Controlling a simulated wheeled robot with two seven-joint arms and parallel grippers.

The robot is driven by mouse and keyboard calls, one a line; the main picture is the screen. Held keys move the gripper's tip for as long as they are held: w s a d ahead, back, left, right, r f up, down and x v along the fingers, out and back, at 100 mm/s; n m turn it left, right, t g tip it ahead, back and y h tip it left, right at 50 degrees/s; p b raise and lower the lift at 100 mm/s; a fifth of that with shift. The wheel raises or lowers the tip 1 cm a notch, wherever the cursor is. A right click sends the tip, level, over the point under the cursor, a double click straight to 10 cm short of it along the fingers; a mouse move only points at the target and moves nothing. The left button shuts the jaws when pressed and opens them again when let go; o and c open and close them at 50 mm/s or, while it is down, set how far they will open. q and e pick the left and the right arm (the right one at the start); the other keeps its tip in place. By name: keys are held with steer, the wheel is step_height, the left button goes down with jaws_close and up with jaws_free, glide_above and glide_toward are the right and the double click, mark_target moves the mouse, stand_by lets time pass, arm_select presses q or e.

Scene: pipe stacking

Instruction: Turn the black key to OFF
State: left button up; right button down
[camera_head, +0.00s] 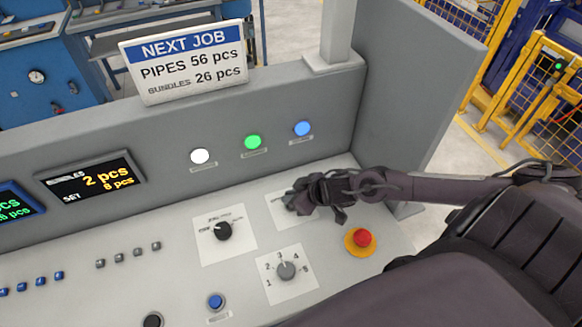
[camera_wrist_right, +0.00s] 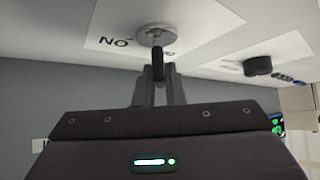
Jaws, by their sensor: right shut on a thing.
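The black key (camera_wrist_right: 157,68) stands in a round metal lock (camera_wrist_right: 155,37) on a white label plate (camera_wrist_right: 107,36). My right gripper (camera_wrist_right: 158,78) is shut on the key, with its two fingers on either side of it. My left gripper is not in view.
A black rotary selector (camera_head: 223,231) is left of my right gripper. A numbered grey knob (camera_head: 286,270) and a red emergency button (camera_head: 361,239) are below it in the picture. White, green and blue buttons (camera_head: 253,142) sit on the upright panel behind.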

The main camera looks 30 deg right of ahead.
steer(key=shift+n+y, duration=0.4)
steer(key=shift+n, duration=0.2)
steer(key=shift+n+g+y, duration=0.3)
steer(key=c, duration=1.5)
jaws_free()
steer(key=p+v, duration=0.1)
steer(key=v, duration=0.5)
steer(key=shift+s, duration=0.15)
steer(key=shift+v, duration=0.8)
steer(key=shift+r, duration=0.1)
